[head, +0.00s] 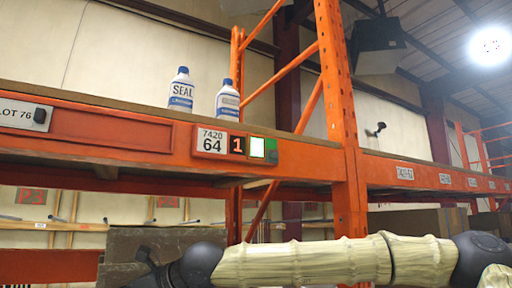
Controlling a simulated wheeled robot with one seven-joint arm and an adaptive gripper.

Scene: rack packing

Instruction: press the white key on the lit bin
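The lit pick module is on the orange shelf beam, to the right of the white label reading 7420 64 (212,142). Its dark display (238,145) shows an orange-red 1. Next to the display is the bright white key (257,147), with a green patch (271,150) at its right. Nothing covers the key. My pale ribbed arm runs across the bottom of the head view, below the beam and apart from the key. Dark parts at the arm's left end (150,268) may be my gripper; its fingers cannot be made out.
Two white-and-blue bottles (181,90) (228,102) stand on the shelf above the beam. An orange upright (338,110) rises right of the module. A LOT 76 label (22,116) is at far left. A brown box (125,245) sits low, behind my arm.

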